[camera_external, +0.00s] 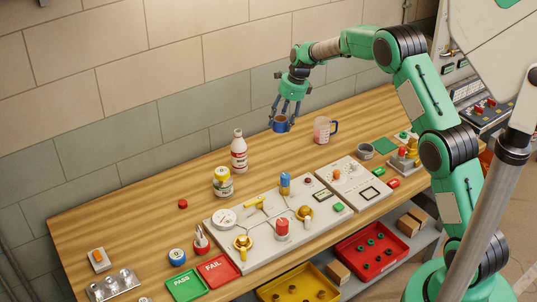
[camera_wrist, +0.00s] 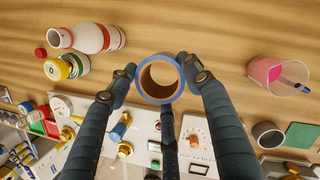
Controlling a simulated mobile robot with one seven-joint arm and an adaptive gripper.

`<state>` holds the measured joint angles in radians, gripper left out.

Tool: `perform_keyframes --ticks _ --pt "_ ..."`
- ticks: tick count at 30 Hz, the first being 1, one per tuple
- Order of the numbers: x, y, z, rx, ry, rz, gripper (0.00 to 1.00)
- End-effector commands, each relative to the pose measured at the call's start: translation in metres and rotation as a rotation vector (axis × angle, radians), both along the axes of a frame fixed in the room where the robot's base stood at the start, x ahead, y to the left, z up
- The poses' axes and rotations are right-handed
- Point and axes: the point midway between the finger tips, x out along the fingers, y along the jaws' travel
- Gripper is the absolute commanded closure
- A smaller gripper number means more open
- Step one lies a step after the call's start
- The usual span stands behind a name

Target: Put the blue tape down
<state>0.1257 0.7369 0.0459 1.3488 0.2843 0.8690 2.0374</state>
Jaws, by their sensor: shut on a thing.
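The blue tape (camera_external: 280,125) is a roll with a brown core, between the fingers of my gripper (camera_external: 284,115), over the back part of the wooden table (camera_external: 130,215). In the wrist view the blue tape (camera_wrist: 160,99) shows its round opening to the camera. The fingers of my gripper (camera_wrist: 160,85) touch it from both sides, and a third finger is below it in the picture. I cannot tell for sure whether its underside is clear of the table.
A white and red bottle (camera_external: 239,152) and a yellow-lidded jar (camera_external: 222,182) stand to the left. A measuring cup (camera_external: 322,130) with pink contents is close on the right. A valve panel (camera_external: 270,235) lies in front. Bare wood surrounds the roll.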

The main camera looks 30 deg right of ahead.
Motion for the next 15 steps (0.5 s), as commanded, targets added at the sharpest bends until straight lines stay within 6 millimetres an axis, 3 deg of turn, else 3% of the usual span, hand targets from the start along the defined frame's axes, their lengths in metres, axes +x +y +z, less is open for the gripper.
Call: perform_keyframes --ticks 8,15 --pt "-0.018 0.096 0.003 -0.002 -0.001 0.068 0.77" --pt "-0.049 0.191 0.005 -0.003 0.001 0.135 0.77"
